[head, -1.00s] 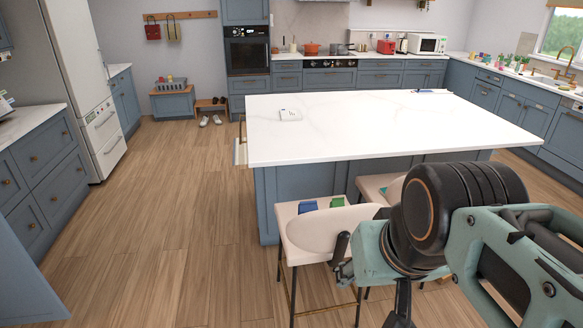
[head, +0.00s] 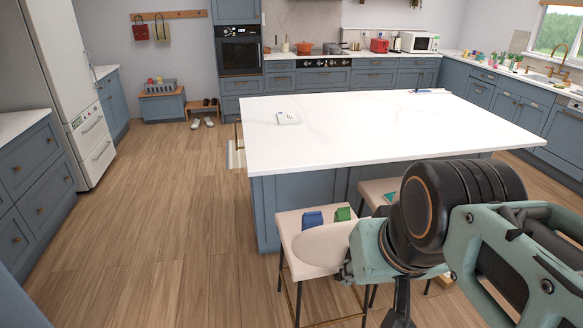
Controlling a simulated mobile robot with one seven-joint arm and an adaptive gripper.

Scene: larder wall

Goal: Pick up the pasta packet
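A blue packet (head: 312,219) and a green packet (head: 343,213) stand close together on the pale seat of a stool (head: 296,222) at the near side of the island. They are small here, and I cannot tell whether either is the pasta packet. My arm fills the right foreground, in front of the stools. I cannot make out any gripper fingers, so I see no gripper holding anything.
The white-topped island (head: 370,125) stands ahead. A second stool (head: 374,188) is partly behind my arm, with something teal on it. A white box-like item (head: 288,118) lies on the island. A fridge (head: 75,90) stands left. The wooden floor (head: 160,215) between is open.

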